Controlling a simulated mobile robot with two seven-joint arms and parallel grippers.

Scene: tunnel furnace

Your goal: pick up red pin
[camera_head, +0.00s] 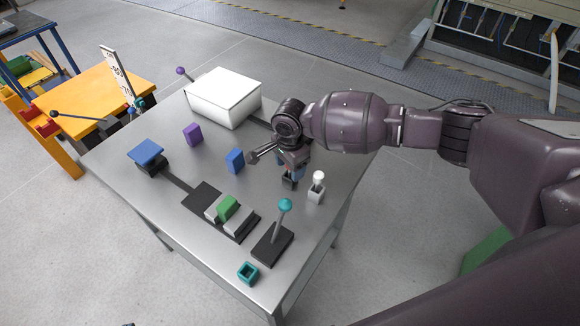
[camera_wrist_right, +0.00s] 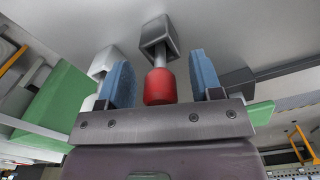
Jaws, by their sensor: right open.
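The red pin (camera_wrist_right: 160,88) shows in the right wrist view. Its red head is toward my gripper and its metal shaft runs into a grey square holder (camera_wrist_right: 158,38). My right gripper (camera_wrist_right: 163,80) is open, with one blue finger on each side of the red head and a visible gap on both sides. In the head view my right gripper (camera_head: 294,172) is low over the right part of the table, and the red pin is hidden by it. My left gripper is not in view.
A white-topped pin (camera_head: 318,177) in a grey holder stands close to the right gripper. A teal-knobbed lever (camera_head: 285,206), green block (camera_head: 228,207), blue block (camera_head: 235,161), purple block (camera_head: 193,134) and white box (camera_head: 225,96) are on the metal table (camera_head: 185,245).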

